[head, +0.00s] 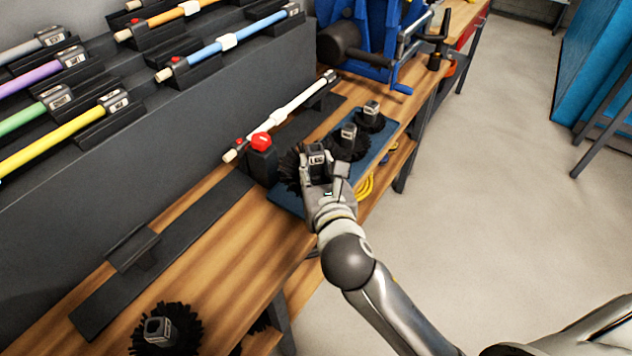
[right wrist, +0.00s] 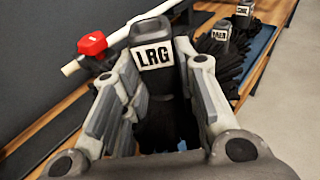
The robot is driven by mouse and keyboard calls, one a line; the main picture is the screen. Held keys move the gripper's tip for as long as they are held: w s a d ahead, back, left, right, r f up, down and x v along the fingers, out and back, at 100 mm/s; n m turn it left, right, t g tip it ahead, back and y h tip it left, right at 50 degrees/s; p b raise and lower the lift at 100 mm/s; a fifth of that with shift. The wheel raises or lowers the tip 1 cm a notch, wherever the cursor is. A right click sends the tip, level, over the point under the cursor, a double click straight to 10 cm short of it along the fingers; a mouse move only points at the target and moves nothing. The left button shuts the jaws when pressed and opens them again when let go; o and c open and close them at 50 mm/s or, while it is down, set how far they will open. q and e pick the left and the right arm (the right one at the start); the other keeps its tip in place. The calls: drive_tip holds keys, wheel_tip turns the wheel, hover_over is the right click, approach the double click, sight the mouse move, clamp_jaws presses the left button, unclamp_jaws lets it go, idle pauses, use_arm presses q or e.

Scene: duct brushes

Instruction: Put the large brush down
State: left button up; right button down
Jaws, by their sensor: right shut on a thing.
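The large brush, with a grey block marked LRG (head: 316,157) and black bristles, is at the near end of the blue mat (head: 287,203). My right gripper (head: 329,172) is shut on it. In the right wrist view the LRG block (right wrist: 153,54) stands upright between the two fingers (right wrist: 160,100). The fingers hide much of the bristles, and I cannot tell whether they touch the mat. My left gripper is not in view.
A medium brush (head: 348,132) and a smaller brush (head: 371,108) stand farther along the mat. Another black brush (head: 160,329) is at the lower left. Bare wooden bench (head: 200,255) lies nearer.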

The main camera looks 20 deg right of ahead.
sight(316, 170)
drive_tip(key=w+f, duration=0.2)
drive_tip(key=w+d+f+b, duration=0.1)
drive_tip(key=w+f, duration=0.2)
drive_tip(key=shift+d+f, duration=0.2)
drive_tip(key=shift+w+d+f+b, duration=0.15)
drive_tip(key=shift+f+b, duration=0.15)
drive_tip(key=shift+f, duration=0.7)
drive_tip(key=shift+w+a+f+b, duration=0.15)
drive_tip(key=shift+f+b, duration=0.15)
drive_tip(key=shift+f, duration=0.65)
drive_tip(key=shift+d+f, duration=0.1)
drive_tip(key=c, duration=1.1)
unclamp_jaws()
drive_tip(key=v, duration=1.2)
drive_tip(key=shift+d+f, duration=0.1)
